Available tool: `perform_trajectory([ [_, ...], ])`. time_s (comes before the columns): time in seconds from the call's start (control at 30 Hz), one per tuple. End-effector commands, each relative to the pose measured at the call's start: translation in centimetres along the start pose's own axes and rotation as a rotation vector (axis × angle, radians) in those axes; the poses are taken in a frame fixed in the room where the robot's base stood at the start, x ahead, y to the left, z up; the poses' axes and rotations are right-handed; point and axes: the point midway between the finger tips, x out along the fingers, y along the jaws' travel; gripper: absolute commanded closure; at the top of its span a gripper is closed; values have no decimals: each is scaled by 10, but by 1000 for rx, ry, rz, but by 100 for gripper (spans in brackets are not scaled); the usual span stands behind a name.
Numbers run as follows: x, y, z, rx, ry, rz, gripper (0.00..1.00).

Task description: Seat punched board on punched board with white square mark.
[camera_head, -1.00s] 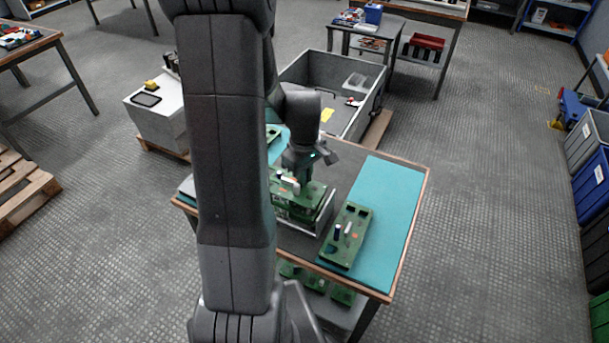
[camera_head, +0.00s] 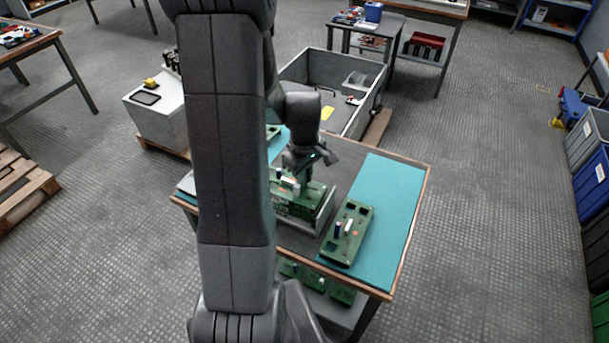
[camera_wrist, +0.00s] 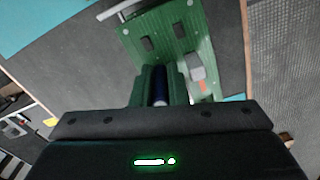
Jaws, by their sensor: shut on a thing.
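My gripper (camera_head: 303,173) is over the middle of the workbench. In the wrist view its fingers (camera_wrist: 158,88) are shut around a dark blue cylinder (camera_wrist: 159,84) on a green punched board (camera_wrist: 168,22). This board has dark rectangular openings, a grey block and an orange patch. In the head view the green board (camera_head: 313,193) is below my gripper, at a light-edged holder; I cannot tell whether it rests on another board. Another green board (camera_head: 352,222) lies to the right, with dark openings, a blue cylinder and a white part. I cannot make out a white square mark.
The bench's teal mat (camera_head: 392,195) has free room to the right. More green boards (camera_head: 318,281) lie on a shelf below. A grey open bin (camera_head: 352,118) stands behind the bench. My arm hides much of the bench's left side.

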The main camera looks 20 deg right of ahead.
Motion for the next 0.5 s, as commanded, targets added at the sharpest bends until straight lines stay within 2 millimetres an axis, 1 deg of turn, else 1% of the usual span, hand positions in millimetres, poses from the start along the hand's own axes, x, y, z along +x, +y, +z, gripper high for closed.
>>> perform_trajectory([
  [0.5, 11, 0, 0, 0, 0, 0, 100],
])
